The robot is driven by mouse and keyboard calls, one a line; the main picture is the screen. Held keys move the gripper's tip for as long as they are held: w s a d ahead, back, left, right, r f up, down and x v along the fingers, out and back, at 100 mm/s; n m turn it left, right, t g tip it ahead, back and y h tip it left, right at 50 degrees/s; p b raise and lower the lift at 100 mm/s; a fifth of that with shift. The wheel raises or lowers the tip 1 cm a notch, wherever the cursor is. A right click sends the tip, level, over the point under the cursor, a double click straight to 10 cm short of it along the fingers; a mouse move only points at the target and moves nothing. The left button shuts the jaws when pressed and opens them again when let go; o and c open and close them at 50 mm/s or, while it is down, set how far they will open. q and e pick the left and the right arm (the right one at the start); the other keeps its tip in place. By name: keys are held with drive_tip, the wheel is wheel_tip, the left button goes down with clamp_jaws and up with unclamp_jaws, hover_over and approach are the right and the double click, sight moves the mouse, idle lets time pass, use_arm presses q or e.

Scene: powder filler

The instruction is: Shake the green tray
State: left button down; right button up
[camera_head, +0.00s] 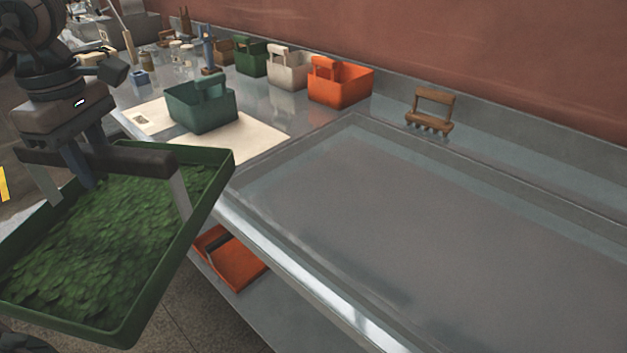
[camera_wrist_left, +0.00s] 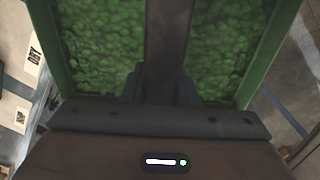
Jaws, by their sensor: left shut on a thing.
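The green tray (camera_head: 222,172) hangs tilted at the lower left of the head view, filled with green clumpy material. A dark handle bar on grey brackets spans its top. My left gripper (camera_head: 88,178) comes down from above and is shut on the handle. In the left wrist view the tray (camera_wrist_left: 254,62) fills the upper part, with the handle running up the middle between the fingers of the left gripper (camera_wrist_left: 160,88). The tray is held off the surface, left of the metal bench. My right gripper is not in view.
A metal bench with a wide sunken basin (camera_head: 430,220) lies to the right, empty. A teal-green basket (camera_head: 203,108) stands on pale sheets. Dark green (camera_head: 251,57), cream (camera_head: 287,70) and orange (camera_head: 341,84) baskets stand behind. A wooden brush (camera_head: 430,112) rests beyond the basin. An orange tray (camera_head: 236,264) sits below.

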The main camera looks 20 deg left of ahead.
use_arm(q)
drive_tip(key=shift+s+d+f+p, duration=0.1)
drive_tip(key=shift+s+d+p, duration=0.2)
drive_tip(key=shift+s+d, duration=0.45)
idle(0.9)
